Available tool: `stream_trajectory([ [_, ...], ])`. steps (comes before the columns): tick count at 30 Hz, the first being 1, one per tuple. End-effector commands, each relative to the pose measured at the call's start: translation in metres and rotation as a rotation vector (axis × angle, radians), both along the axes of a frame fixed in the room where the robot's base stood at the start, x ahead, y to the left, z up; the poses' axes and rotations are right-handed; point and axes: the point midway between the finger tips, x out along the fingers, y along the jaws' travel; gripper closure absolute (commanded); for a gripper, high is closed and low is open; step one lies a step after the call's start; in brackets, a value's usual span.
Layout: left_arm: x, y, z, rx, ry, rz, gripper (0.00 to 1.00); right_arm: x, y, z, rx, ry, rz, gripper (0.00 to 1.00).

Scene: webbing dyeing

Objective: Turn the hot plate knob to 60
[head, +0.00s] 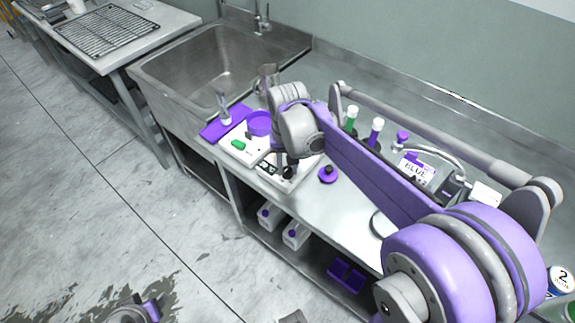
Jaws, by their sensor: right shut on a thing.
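The hot plate (307,172) is a white device on the steel counter, with a dark display (267,168) on its front panel. A dark round knob (288,172) shows at the front panel, right of the display. My right gripper (284,166) reaches down over the hot plate from the right and is shut at the knob. The fingers and wrist hide part of the knob and much of the plate top. The knob's marks and the display reading are too small to read.
A purple cup (259,123) and a green piece (238,145) are left of the gripper. A purple-topped object (328,174) stands right of the hot plate. Capped tubes (351,119) and a BLUE-labelled container (413,170) stand behind my right arm. A sink (215,75) is further left.

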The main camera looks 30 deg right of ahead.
Motion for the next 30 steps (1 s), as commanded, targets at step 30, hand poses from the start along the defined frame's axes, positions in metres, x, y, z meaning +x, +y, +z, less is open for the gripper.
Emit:
stream_trajectory([
  [30, -0.0002, 0.0, -0.0009, 0.0, 0.0, 0.0, 0.5, 0.0001, 0.0, 0.0005, 0.0, 0.0, -0.873, 1.0],
])
